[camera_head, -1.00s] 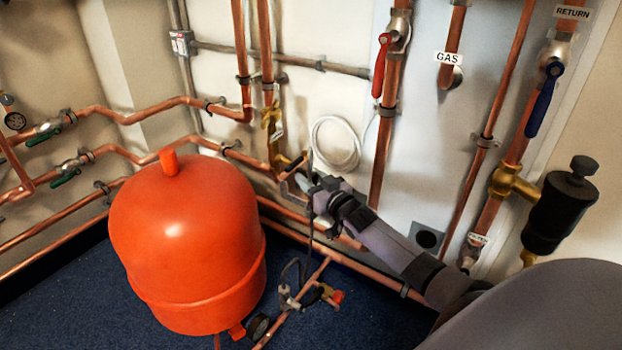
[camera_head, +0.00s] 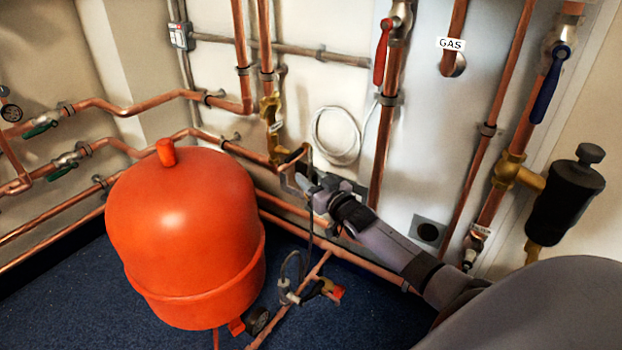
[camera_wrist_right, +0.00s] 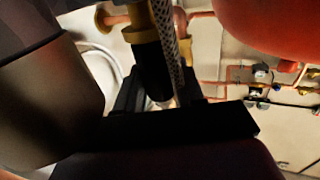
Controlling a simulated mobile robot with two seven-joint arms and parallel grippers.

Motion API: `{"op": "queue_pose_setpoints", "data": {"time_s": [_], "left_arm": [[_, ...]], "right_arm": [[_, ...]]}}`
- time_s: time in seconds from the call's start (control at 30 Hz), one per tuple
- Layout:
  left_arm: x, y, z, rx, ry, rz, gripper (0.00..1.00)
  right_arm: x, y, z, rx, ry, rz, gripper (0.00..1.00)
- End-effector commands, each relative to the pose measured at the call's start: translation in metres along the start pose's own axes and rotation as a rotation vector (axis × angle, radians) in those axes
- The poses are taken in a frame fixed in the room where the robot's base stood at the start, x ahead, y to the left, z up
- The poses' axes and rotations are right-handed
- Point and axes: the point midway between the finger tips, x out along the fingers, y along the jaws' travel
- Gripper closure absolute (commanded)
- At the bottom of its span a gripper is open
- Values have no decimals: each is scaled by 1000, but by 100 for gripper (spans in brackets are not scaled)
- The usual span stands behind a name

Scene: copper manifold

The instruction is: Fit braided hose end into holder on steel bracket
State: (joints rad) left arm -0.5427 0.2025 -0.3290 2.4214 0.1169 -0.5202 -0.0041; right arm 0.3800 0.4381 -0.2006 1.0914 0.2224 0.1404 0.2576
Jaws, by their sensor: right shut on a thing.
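My right gripper (camera_head: 303,183) is at the pipework behind the red tank, beside the brass fitting. In the right wrist view its black fingers (camera_wrist_right: 160,98) are close together, shut on the braided hose (camera_wrist_right: 184,45), which runs up out of the picture. A black sleeve with a brass collar (camera_wrist_right: 150,55) stands right beside the braid. In the head view the hose (camera_head: 309,225) is a thin dark line hanging below the gripper. A small grey piece, perhaps the steel bracket (camera_head: 286,181), shows just left of the fingers. Holder and hose end are too small or hidden to tell apart. My left gripper is not in view.
The large red tank (camera_head: 185,235) stands close to the left of the gripper. Copper pipes (camera_head: 385,150) run along the wall, with a brass valve (camera_head: 270,108) above. A coiled white cable (camera_head: 335,137) hangs behind.

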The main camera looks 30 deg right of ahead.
Motion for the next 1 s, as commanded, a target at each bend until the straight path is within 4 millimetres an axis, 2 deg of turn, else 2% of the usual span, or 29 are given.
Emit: {"op": "queue_pose_setpoints", "data": {"time_s": [0.57, 1.0], "left_arm": [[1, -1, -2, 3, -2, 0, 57], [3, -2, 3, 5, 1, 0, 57]], "right_arm": [[0, 0, -1, 0, 2, 0, 98], [0, 0, 8, 0, 2, 0, 98]]}}
